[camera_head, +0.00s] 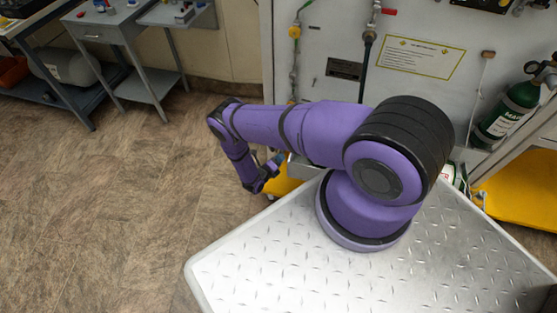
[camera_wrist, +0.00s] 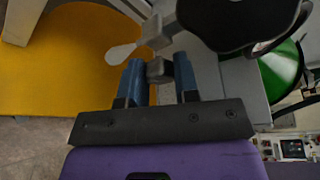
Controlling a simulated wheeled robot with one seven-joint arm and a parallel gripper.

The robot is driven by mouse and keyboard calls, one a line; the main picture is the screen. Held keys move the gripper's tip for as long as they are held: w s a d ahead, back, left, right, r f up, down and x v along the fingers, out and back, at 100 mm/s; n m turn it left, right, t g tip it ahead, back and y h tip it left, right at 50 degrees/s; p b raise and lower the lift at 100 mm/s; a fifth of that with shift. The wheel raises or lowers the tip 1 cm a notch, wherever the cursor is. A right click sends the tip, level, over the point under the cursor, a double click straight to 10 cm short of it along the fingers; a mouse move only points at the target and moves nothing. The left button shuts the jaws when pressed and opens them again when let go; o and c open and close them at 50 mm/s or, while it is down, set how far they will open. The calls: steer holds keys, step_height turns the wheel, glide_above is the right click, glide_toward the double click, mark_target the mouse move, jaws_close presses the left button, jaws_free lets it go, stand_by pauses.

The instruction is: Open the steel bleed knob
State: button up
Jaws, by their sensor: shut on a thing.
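In the wrist view, my gripper (camera_wrist: 158,72) has its two blue fingers on either side of a small grey metal piece, the steel bleed knob (camera_wrist: 160,71). The knob sits between the fingers, joined to a grey metal fitting (camera_wrist: 158,32) above it. My gripper is shut on the knob. In the head view, my purple arm reaches left and down, and my gripper (camera_head: 276,160) shows only in part near the panel's lower edge. The knob is hidden in the head view.
A large dark round part (camera_wrist: 232,18) is close to my fingers at the upper right. A green cylinder (camera_wrist: 284,70) stands to the right, and a yellow surface (camera_wrist: 65,60) lies to the left. A white panel (camera_head: 330,45) stands behind my arm. Open floor (camera_head: 110,200) lies left.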

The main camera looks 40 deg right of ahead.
steer(key=shift+a+f+n+h, duration=0.1)
steer(key=shift+n+h, duration=0.5)
steer(key=shift+n, duration=0.6)
steer(key=o, duration=0.9)
steer(key=v, duration=1)
steer(key=shift+s+a, duration=0.1)
steer(key=shift+a, duration=0.3)
